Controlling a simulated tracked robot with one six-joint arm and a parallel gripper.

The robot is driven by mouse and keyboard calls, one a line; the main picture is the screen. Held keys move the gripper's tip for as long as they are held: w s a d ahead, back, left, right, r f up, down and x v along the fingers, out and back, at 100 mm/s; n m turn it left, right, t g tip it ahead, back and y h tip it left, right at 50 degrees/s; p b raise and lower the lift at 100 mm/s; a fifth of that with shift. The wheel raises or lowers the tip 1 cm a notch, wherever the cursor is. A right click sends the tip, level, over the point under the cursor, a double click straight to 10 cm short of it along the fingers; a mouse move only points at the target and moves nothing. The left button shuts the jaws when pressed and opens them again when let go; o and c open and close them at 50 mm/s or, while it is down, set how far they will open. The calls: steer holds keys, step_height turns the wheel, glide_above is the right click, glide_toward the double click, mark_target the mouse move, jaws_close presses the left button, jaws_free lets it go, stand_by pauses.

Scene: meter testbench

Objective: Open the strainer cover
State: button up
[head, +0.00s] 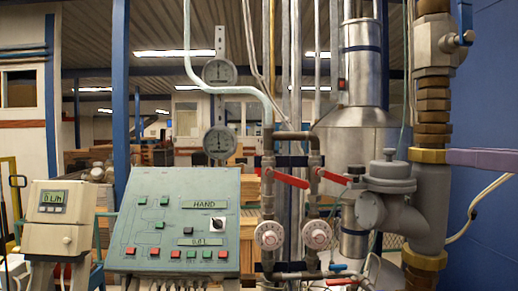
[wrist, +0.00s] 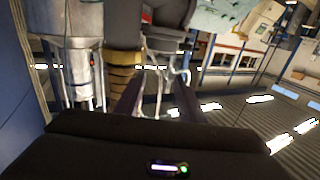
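The strainer is a grey cast body (head: 405,215) on the right-hand pipe in the head view. Its round, flanged grey cover (head: 390,178) has a small knob on top and looks seated on the body. The wrist view is upside down and shows dark grey round parts (wrist: 165,35) near the top, probably the strainer. My gripper (wrist: 157,90) shows as two dark fingers, apart, with nothing clearly held between them. They point toward the pipework, and the gap to the strainer cannot be judged.
Two red valve handles (head: 290,178) and white dials stand left of the strainer. A green control panel (head: 175,220) is at left, and a blue wall (head: 490,80) closes the right.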

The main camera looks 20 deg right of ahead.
mark_target(398, 163)
steer(key=shift+w, duration=0.15)
steer(key=shift+w+a, duration=0.25)
steer(key=shift+w, duration=2)
steer(key=shift+w+a, duration=0.25)
steer(key=shift+w, duration=2)
steer(key=shift+w+a, duration=0.25)
steer(key=shift+w, duration=2)
steer(key=shift+c, duration=0.4)
jaws_close()
